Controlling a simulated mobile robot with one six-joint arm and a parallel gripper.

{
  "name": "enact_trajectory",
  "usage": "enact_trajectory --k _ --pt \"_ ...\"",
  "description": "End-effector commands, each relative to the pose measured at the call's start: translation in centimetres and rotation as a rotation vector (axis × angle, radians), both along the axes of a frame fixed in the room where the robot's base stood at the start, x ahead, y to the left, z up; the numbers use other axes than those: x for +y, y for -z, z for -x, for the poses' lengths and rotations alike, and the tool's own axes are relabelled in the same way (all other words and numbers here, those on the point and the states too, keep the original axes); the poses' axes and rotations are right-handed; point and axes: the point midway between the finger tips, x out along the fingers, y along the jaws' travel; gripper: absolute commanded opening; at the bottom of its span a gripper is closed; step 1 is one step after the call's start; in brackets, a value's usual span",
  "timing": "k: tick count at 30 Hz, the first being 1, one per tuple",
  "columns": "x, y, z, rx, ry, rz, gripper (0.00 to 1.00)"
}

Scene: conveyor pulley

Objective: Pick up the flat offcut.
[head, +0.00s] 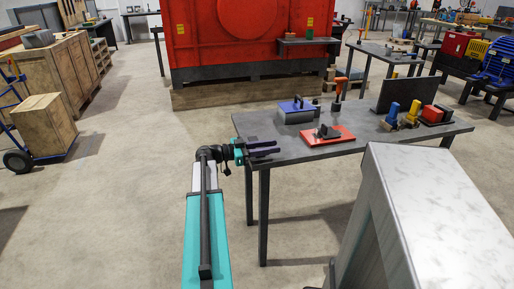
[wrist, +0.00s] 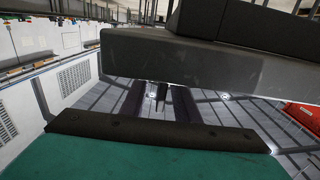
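My gripper (head: 278,147) is at the left edge of the dark grey table (head: 228,150), with its two dark fingers pointing right. The fingers are apart with nothing between them; they also show as dark bars in the wrist view (wrist: 158,93). I cannot pick out the flat offcut for certain. A small dark piece (head: 328,132) lies on a red plate (head: 312,139) on the table, to the right of my gripper and apart from it. In the wrist view a thick grey slab (wrist: 190,58) crosses above the fingers; I cannot tell what it is.
The table also holds a blue-and-grey box (head: 298,111), an orange-handled tool (head: 339,90), an upright dark panel (head: 405,94), and blue, yellow and red items at its right. A pale metal-topped bench (head: 440,195) stands in front. Open floor lies to the left.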

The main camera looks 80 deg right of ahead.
Motion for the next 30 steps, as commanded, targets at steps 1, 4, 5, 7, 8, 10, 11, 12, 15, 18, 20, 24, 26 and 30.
enact_trajectory --k 1,4,5,7,8,10,11,12,15,18,20,24,26,30 --pt "0.00 0.00 0.00 0.000 0.000 0.000 0.28" --pt "0.00 0.00 -0.01 0.000 0.000 0.000 0.28" --pt "0.01 0.00 -0.01 0.000 0.000 0.000 0.28" --pt "0.01 -0.01 -0.01 0.000 0.000 0.000 0.28" --pt "0.01 -0.01 0.00 0.000 0.000 0.000 0.28" --pt "0.01 -0.01 0.00 0.000 0.000 0.000 0.26" --pt "0.01 -0.01 0.00 0.000 0.000 0.000 0.21" --pt "0.01 -0.01 0.00 0.000 0.000 0.000 0.15" --pt "0.01 -0.01 0.00 0.000 0.001 0.000 0.00" --pt "0.01 -0.01 0.01 0.000 0.001 0.000 0.00" --pt "0.01 -0.01 0.01 0.000 0.000 0.000 0.00" --pt "0.01 -0.02 0.01 0.000 0.001 0.000 0.00" --pt "0.00 -0.02 0.02 0.000 0.001 0.000 0.00" --pt "0.00 -0.02 0.02 0.000 0.001 0.000 0.00"
